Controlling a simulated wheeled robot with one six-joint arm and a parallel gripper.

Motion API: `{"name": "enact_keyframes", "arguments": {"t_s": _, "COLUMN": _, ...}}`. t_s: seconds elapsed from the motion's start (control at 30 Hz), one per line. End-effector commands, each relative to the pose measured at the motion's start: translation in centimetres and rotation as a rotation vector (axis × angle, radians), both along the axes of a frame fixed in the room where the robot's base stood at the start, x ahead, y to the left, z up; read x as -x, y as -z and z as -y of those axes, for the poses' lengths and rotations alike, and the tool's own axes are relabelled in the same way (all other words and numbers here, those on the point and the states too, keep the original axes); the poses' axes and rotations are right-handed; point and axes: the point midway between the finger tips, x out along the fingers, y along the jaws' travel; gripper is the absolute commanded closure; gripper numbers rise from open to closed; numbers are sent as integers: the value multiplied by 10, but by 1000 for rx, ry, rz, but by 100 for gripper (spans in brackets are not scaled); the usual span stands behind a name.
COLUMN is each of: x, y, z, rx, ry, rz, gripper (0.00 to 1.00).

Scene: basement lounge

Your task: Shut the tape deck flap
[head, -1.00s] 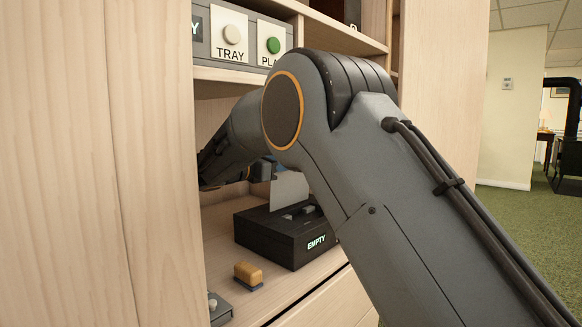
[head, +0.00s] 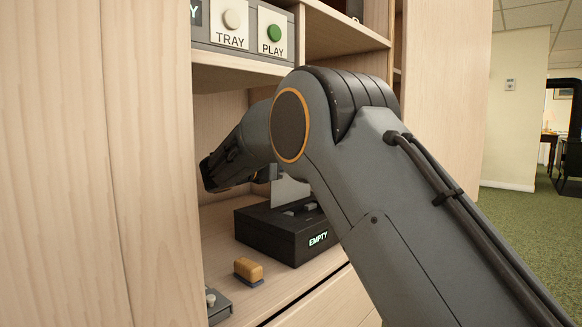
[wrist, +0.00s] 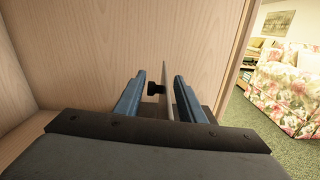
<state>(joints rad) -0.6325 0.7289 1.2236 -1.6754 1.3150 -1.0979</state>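The tape deck (head: 275,240) is a low black box on the shelf with a lit EMPTY sign on its front. Its pale flap (head: 291,190) stands raised at the back of the deck, partly hidden by my arm. In the wrist view, the flap (wrist: 169,88) appears edge-on as a thin upright panel with a black knob (wrist: 155,89) on its left side. My gripper (wrist: 159,95) is open, with its blue fingers on either side of the panel in this view. Gaps show on both sides; contact is not visible.
An orange block-shaped control (head: 248,270) sits on the shelf in front of the deck. Above are TRAY (head: 231,20) and PLAY (head: 273,35) buttons. A tall wooden panel (head: 140,160) bounds the left, and green carpet (head: 525,225) lies open at the right.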

Motion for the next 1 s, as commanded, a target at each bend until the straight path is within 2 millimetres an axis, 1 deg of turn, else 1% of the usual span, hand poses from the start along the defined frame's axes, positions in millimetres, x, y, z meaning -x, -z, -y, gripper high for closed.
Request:
{"name": "enact_keyframes", "arguments": {"t_s": 0.2, "x": 0, "y": -1, "z": 0, "rx": 0, "ry": 0, "rz": 0, "gripper": 64}}
{"name": "enact_keyframes", "arguments": {"t_s": 0.37, "x": 0, "y": -1, "z": 0, "rx": 0, "ry": 0, "rz": 0, "gripper": 91}}
{"name": "enact_keyframes", "arguments": {"t_s": 0.4, "x": 0, "y": -1, "z": 0, "rx": 0, "ry": 0, "rz": 0, "gripper": 98}}
{"name": "enact_keyframes", "arguments": {"t_s": 0.43, "x": 0, "y": -1, "z": 0, "rx": 0, "ry": 0, "rz": 0, "gripper": 100}}
{"name": "enact_keyframes", "arguments": {"t_s": 1.0, "x": 2, "y": -1, "z": -4, "rx": -7, "ry": -5, "rz": 6, "gripper": 100}}
